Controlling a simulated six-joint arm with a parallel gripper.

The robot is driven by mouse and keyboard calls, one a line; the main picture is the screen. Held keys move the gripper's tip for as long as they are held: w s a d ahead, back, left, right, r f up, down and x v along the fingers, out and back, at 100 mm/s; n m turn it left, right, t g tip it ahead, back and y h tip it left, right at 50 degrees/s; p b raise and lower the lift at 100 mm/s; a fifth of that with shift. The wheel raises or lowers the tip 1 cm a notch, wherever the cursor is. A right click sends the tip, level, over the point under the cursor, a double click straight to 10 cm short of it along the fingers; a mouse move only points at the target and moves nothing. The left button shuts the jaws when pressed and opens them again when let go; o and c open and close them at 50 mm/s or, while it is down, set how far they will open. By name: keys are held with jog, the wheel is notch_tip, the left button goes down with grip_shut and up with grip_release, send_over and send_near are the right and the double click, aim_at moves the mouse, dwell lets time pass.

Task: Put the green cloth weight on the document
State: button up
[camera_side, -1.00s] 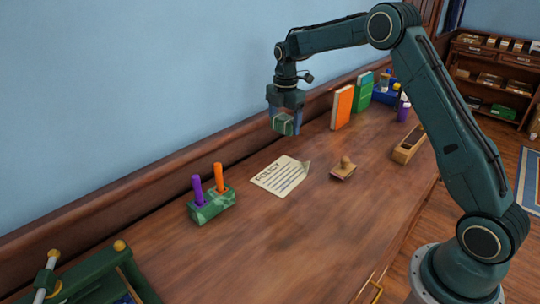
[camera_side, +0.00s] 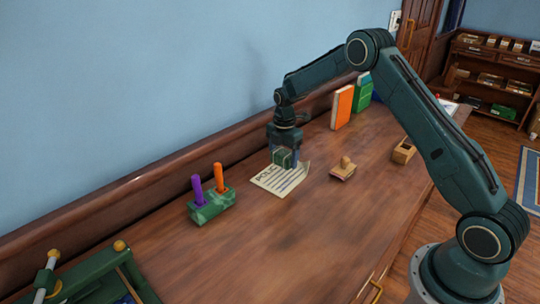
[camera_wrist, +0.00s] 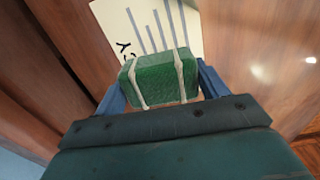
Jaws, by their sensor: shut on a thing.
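The green cloth weight (camera_wrist: 160,78), a small block with two pale straps, is between the fingers of my gripper (camera_side: 285,161). My gripper is shut on it. The weight also shows in the side view (camera_side: 282,157), over the far part of the document. The document (camera_side: 278,181), a cream sheet marked POLICY, lies on the desk; its far edge is partly hidden by the weight and fingers. It also shows in the wrist view (camera_wrist: 166,25), beyond the weight. I cannot tell whether the weight touches the paper.
A green marbled holder (camera_side: 212,206) with a purple and an orange stick stands left of the document. A wooden stamp (camera_side: 343,169) lies to the right. Orange (camera_side: 342,106) and green (camera_side: 362,94) books stand at the back.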

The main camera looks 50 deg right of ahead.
aim_at(283, 165)
jog(key=shift+f, duration=2.05)
jog(key=shift+f, duration=0.1)
jog(key=o, duration=1.4)
jog(key=shift+f, duration=0.1)
jog(key=shift+c, duration=0.2)
notch_tip(283, 165, up, 12)
jog(key=shift+f, duration=0.2)
jog(key=shift+r, duration=0.35)
